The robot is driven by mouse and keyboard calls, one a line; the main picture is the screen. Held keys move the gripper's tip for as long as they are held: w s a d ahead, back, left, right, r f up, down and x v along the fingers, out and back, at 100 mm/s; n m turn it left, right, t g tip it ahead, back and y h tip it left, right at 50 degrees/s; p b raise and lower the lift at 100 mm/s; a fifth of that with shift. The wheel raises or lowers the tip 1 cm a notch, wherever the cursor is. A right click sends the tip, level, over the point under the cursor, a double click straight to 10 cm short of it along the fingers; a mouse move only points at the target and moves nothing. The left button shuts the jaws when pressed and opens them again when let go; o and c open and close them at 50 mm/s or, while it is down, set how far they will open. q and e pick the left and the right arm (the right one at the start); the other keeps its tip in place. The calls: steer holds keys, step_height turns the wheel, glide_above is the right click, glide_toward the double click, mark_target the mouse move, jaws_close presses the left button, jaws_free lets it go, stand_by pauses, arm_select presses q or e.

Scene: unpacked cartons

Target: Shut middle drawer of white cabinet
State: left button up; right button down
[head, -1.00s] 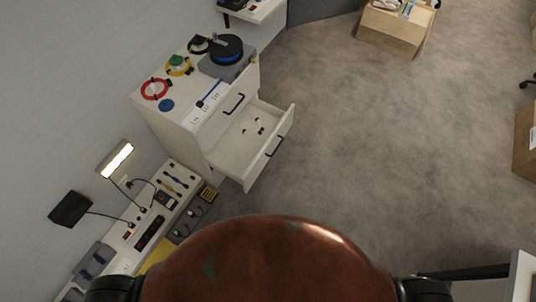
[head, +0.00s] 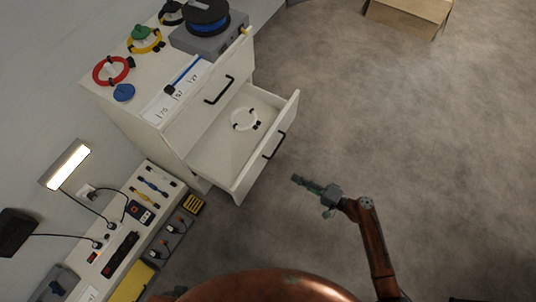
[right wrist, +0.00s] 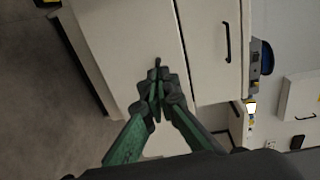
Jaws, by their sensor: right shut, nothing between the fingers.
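The white cabinet (head: 115,98) stands at the left in the head view. Its middle drawer (head: 238,200) is pulled out, with a black handle on its front and a white cable coil (head: 244,119) inside. The drawer above it (head: 207,95) looks nearly shut. My right gripper (head: 300,181) is shut and empty, to the right of the open drawer's front and apart from it. In the right wrist view, the shut fingers (right wrist: 157,85) point at a pale cabinet panel (right wrist: 120,40); I cannot tell whether they touch it. My left gripper is not in view.
On the cabinet top lie cable coils (head: 113,70) and a grey box (head: 208,37) with a black and blue spool. A low white bench (head: 150,211) with tools and cables stands below left. A cardboard box (head: 408,17) is at the back. Grey floor (head: 400,130) is free on the right.

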step_height(320, 180, up, 2)
steer(key=a+r+y, duration=0.1)
steer(key=b, duration=0.3)
glide_toward(258, 156)
steer(key=x, duration=0.5)
steer(key=shift+a, duration=0.25)
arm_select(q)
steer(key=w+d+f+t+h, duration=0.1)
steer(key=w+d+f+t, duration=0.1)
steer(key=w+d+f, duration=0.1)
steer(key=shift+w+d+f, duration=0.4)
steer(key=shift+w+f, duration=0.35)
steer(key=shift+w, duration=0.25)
arm_select(e)
steer(key=shift+w+a, duration=0.45)
steer(key=shift+a, duration=0.1)
steer(key=shift+a, duration=0.1)
